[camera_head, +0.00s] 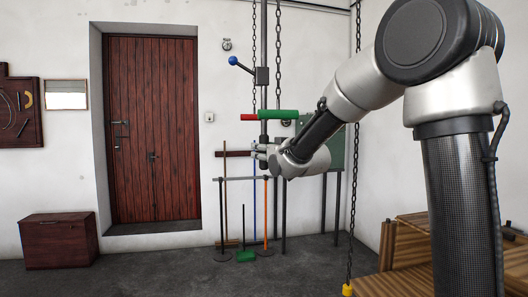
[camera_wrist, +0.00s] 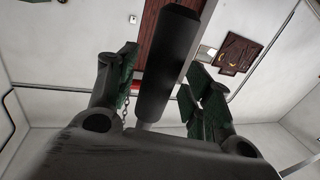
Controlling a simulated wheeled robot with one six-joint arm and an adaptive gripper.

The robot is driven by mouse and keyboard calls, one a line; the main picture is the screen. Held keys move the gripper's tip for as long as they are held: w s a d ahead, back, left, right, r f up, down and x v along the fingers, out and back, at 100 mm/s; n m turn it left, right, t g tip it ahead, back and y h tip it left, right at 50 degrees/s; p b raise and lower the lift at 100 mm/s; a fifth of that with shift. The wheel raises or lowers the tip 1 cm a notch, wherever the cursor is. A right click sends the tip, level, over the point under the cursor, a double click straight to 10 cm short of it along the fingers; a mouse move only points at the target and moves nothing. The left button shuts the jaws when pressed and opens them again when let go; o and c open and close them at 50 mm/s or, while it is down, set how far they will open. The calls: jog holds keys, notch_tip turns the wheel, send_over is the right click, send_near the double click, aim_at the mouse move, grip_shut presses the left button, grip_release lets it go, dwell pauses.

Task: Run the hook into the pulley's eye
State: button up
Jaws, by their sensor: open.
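My gripper (camera_head: 259,153) reaches left in the head view, in front of an upright rod with a dark grip (camera_head: 264,131). In the wrist view my gripper (camera_wrist: 161,78) is open, with green-padded fingers apart. A thick black cylinder (camera_wrist: 167,62) on a grey rod shows between the fingers, with visible gaps on both sides; I cannot tell how deep it sits. Chains (camera_head: 253,40) (camera_head: 278,45) hang beside the upright rod. I cannot make out a hook or a pulley's eye for certain in either view.
A red-and-green bar (camera_head: 278,115) crosses just above my gripper. A blue-knobbed lever (camera_head: 240,65) sticks out higher up. Stands with upright rods (camera_head: 222,215) are below. A long chain (camera_head: 353,150) hangs at right, near wooden slatted pieces (camera_head: 400,285). Floor before the door (camera_head: 153,130) is clear.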

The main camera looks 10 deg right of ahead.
jog(key=v, duration=1.1)
jog(key=shift+s, duration=0.2)
dwell(0.4)
jog(key=s+d+f+g+h, duration=0.15)
jog(key=s+f+g, duration=0.25)
jog(key=f, duration=0.4)
jog(key=s+d+f+g+h, duration=0.1)
jog(key=s+d+f+g, duration=0.25)
jog(key=f, duration=0.35)
jog(key=s+d+m+g+h, duration=0.1)
jog(key=s+d+g, duration=0.1)
jog(key=s, duration=1)
jog(key=s+d+f+m+g+h, duration=0.1)
jog(key=s+d, duration=0.4)
jog(key=s, duration=0.7)
jog(key=shift+s+f+m+g, duration=0.3)
jog(key=shift+s+m+g, duration=0.15)
jog(key=shift+g, duration=0.9)
